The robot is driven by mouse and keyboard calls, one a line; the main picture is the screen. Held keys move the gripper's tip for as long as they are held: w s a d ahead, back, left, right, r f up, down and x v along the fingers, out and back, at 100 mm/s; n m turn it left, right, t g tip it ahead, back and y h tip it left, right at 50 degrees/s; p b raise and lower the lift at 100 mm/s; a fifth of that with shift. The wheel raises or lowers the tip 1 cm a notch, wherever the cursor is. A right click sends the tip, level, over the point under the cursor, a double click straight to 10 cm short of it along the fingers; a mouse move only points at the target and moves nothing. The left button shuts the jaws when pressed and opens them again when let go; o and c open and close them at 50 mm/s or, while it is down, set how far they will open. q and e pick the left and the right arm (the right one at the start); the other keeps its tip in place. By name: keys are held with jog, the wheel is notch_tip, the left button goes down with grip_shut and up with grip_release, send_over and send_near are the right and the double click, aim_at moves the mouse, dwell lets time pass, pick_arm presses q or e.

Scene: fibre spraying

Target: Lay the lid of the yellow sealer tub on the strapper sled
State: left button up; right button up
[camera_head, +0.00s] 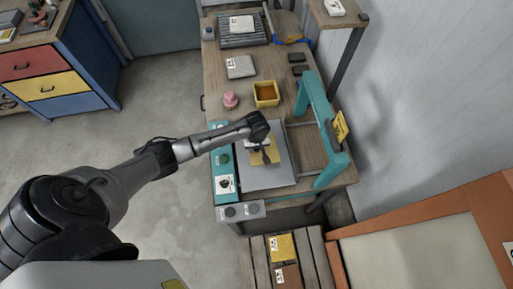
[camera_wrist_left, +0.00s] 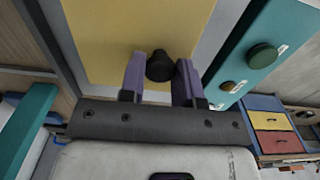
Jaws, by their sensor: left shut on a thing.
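The yellow lid (camera_head: 272,155) with its black knob is over the grey plate of the strapper sled (camera_head: 270,180). My left gripper (camera_head: 263,147) is above the lid. In the left wrist view the lid (camera_wrist_left: 105,35) fills the top, and the purple fingers of my left gripper (camera_wrist_left: 160,70) are shut on the dark knob (camera_wrist_left: 159,66). I cannot tell if the lid touches the plate or hangs just above it. The yellow sealer tub (camera_head: 266,103) stands open further back on the bench, with brown-orange inside. My right gripper is not in view.
The teal strapper arch (camera_head: 312,98) stands just right of the plate. A teal panel (camera_head: 221,172) with knobs borders it on the left. A pink object (camera_head: 231,99) and a grey labelled pad (camera_head: 240,66) lie further back. A slatted bench (camera_head: 312,262) stands in front.

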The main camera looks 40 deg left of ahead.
pick_arm(q)
jog(key=shift+f, duration=1)
jog(key=shift+f, duration=0.1)
jog(key=o, duration=0.9)
jog(key=shift+o, duration=0.2)
